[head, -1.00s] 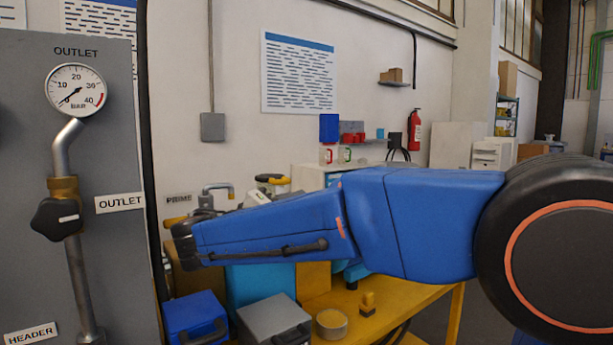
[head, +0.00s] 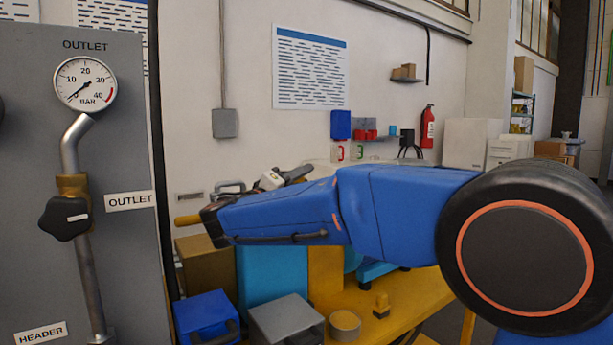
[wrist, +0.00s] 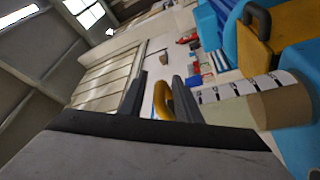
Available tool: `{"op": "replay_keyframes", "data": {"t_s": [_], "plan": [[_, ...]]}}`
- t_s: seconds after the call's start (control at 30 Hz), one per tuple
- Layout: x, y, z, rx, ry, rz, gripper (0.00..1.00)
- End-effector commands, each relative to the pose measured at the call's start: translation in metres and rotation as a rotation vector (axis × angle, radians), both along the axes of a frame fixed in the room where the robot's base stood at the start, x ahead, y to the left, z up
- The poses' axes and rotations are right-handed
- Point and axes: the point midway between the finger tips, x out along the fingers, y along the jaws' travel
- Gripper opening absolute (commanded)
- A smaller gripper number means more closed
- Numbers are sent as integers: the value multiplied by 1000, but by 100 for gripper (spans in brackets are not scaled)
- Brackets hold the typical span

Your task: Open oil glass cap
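In the wrist view my gripper (wrist: 159,82) has two dark fingers standing apart, with a gap between them. A yellow curved handle-like part (wrist: 161,101) shows in that gap, closer to the right finger. I cannot tell whether it is between the fingers or beyond them, or whether they touch. I cannot make out the oil glass or its cap for certain in either view. In the head view my blue arm reaches left across the bench and hides much of what is behind it.
A grey panel with an outlet gauge (head: 86,84) and a black valve knob (head: 64,219) stands at the left. A blue case (head: 206,315), a grey case (head: 287,320) and a round tin (head: 345,324) stand low in front. The yellow bench (head: 425,292) has bare surface at right.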

Motion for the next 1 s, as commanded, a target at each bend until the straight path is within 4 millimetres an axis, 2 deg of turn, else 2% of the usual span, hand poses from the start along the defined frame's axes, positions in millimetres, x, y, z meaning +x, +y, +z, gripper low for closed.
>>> {"op": "replay_keyframes", "data": {"t_s": [0.2, 0.57, 0.7, 1.0], "plan": [[16, -12, 5, 0, -1, -1, 31], [18, -14, 5, 0, 0, 0, 31], [18, -14, 5, 0, 0, 0, 0], [18, -14, 6, -6, 10, 0, 0]]}}
